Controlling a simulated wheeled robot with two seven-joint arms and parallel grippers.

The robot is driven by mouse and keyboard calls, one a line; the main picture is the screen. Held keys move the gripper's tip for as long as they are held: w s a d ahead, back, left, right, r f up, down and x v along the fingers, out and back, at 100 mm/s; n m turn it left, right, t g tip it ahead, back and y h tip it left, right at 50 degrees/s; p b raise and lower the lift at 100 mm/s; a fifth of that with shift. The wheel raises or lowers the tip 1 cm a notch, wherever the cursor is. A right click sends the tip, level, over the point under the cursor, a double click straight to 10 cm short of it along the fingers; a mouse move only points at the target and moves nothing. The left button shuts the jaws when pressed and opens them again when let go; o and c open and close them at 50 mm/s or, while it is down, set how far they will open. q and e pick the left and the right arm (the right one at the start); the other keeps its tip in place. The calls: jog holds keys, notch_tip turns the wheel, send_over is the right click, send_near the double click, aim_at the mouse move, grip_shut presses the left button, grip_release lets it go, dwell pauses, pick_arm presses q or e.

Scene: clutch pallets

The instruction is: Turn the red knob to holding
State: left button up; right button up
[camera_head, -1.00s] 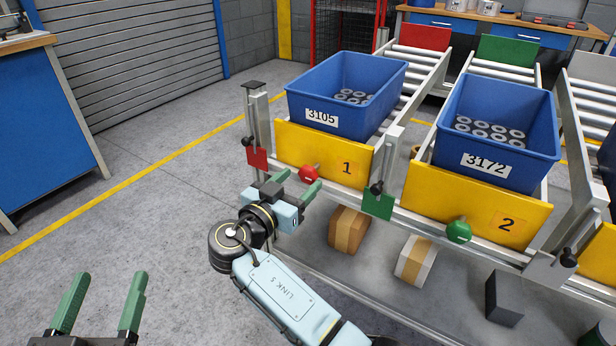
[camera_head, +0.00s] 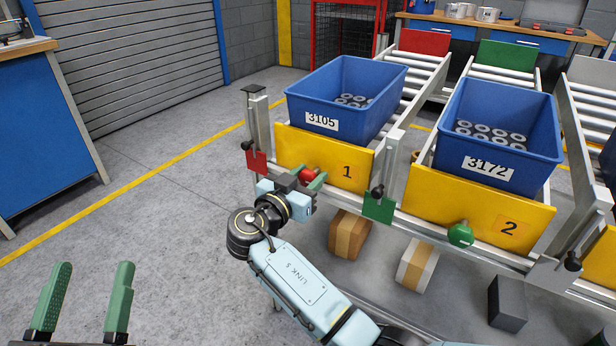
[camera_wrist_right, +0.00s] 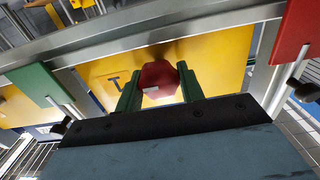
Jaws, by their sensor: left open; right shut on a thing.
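The red knob (camera_head: 308,175) sits on the front of yellow panel 1 (camera_head: 328,158). In the right wrist view the red knob (camera_wrist_right: 159,79) lies between the two green fingers, with a small pale mark on its face. My right gripper (camera_head: 304,180) is shut on the red knob, its fingers on either side of it. It also shows in the right wrist view (camera_wrist_right: 160,88). My left gripper (camera_head: 82,300) is open and empty over the floor at the lower left, far from the knob.
A blue bin labelled 3105 (camera_head: 300,106) stands behind panel 1. A blue bin labelled 3172 (camera_head: 462,145) stands behind panel 2, which has a green knob (camera_head: 461,235). Cartons (camera_head: 348,234) lie below the rail. The floor at left is clear.

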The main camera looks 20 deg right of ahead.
grip_shut()
jog(key=shift+n, duration=0.3)
jog(key=shift+n+p, duration=0.35)
jog(key=shift+n, duration=0.25)
jog(key=n+p, duration=0.1)
jog(key=n, duration=0.3)
jog(key=shift+a+p, duration=0.1)
jog(key=shift+p, duration=0.3)
pick_arm(q)
notch_tip(320, 180, down, 11)
jog(key=a+g+y, duration=0.2)
jog(key=g, duration=0.5)
jog(key=shift+w+r+y, duration=0.15)
jog(key=shift+y, duration=0.15)
pick_arm(e)
jog(key=shift+w+n, duration=0.1)
jog(key=shift+n, duration=0.6)
